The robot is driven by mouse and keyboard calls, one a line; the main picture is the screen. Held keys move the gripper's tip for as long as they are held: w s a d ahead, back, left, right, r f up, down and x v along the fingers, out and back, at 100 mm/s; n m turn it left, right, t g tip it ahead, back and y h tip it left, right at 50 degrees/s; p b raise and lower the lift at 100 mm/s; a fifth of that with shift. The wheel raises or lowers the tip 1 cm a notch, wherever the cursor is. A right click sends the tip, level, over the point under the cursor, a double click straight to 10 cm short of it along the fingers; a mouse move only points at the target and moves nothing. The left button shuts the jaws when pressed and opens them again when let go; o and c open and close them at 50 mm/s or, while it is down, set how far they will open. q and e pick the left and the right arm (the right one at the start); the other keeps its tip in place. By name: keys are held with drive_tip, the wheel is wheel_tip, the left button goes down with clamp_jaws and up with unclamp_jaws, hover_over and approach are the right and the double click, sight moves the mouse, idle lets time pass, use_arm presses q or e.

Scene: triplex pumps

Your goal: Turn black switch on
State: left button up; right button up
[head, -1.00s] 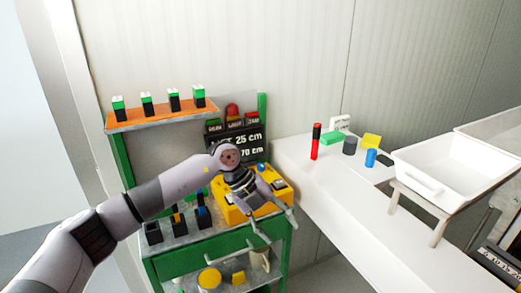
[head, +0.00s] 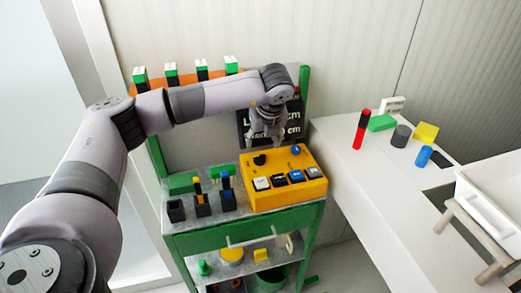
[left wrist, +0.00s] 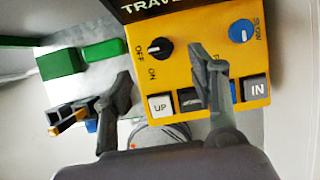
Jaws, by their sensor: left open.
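The black switch (head: 260,158) is a round knob on top of the yellow control box (head: 318,184), at its back left. In the left wrist view the black switch (left wrist: 161,48) sits between OFF and ON labels, with a small white mark on its side towards OFF. My left gripper (head: 268,138) hangs above the back of the box, fingers down. In the left wrist view its fingers (left wrist: 160,82) are spread wide and empty, with the knob beyond the gap between them. I see no contact with the knob. My right gripper is not in view.
A blue knob (head: 295,150) and a row of push buttons (head: 280,179) share the box. Black holders (head: 201,204) with coloured handles stand to its left on the green cart (head: 240,236). A black text board (head: 290,117) stands behind. A white counter (head: 352,180) is at right.

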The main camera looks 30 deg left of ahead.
sight(259, 156)
use_arm(q)
drive_tip(key=p+x, duration=0.1)
drive_tip(key=x, duration=0.6)
drive_tip(key=shift+f+p, duration=0.2)
drive_tip(key=shift+p, duration=0.1)
drive_tip(key=shift+w+a+f, duration=0.15)
drive_tip(key=shift+f, duration=0.3)
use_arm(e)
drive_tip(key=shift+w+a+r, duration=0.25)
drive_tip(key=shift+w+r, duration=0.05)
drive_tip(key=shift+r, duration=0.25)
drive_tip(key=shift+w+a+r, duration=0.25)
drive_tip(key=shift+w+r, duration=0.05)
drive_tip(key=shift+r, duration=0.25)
use_arm(q)
drive_tip(key=shift+c, duration=0.5)
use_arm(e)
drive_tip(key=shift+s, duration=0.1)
use_arm(q)
drive_tip(key=c, duration=1.1)
drive_tip(key=shift+o, duration=0.2)
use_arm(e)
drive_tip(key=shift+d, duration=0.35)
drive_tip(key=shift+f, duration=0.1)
